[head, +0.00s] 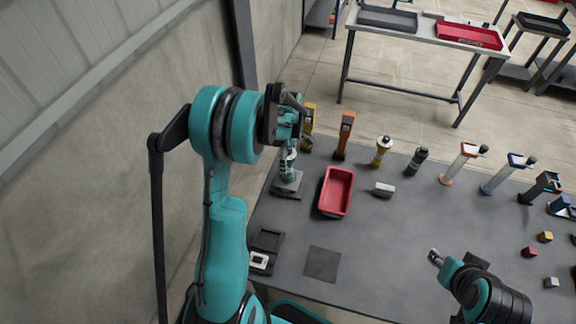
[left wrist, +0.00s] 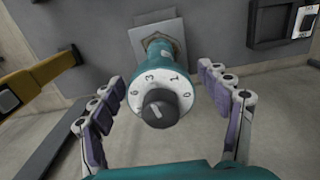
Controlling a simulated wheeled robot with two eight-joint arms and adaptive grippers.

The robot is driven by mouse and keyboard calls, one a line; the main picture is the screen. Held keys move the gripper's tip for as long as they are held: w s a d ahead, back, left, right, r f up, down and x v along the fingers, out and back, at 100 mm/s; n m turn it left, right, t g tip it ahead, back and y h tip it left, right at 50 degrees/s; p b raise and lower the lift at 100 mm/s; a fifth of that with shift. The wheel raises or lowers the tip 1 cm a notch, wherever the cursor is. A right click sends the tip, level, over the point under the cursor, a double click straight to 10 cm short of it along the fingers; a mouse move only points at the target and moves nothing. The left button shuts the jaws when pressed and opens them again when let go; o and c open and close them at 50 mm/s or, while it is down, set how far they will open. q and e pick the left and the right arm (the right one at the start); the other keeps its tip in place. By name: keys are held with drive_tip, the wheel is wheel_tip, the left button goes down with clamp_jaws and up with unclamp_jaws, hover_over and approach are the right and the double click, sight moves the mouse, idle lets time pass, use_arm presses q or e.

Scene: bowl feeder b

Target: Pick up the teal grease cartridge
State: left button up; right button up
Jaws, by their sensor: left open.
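The teal grease cartridge (head: 287,165) stands upright on a grey base plate (head: 287,188) at the table's left back in the head view. In the left wrist view the cartridge (left wrist: 161,88) shows its white numbered dial and dark knob end toward the camera. My left gripper (head: 291,126) is above the cartridge and partly hides its top. In the left wrist view its open fingers (left wrist: 162,92) stand on either side of the cartridge, with a visible gap on both sides. My right gripper (head: 436,257) is over the table's front right, away from the cartridge; its jaw opening is too small to judge.
Beside the cartridge stand orange (head: 345,135) and yellow (head: 308,122) tools. A dark square mat (head: 322,264) lies in front. The table's middle is mostly clear.

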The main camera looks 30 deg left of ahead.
use_arm(q)
drive_tip(key=c, duration=1.5)
drive_tip(key=shift+r, duration=0.15)
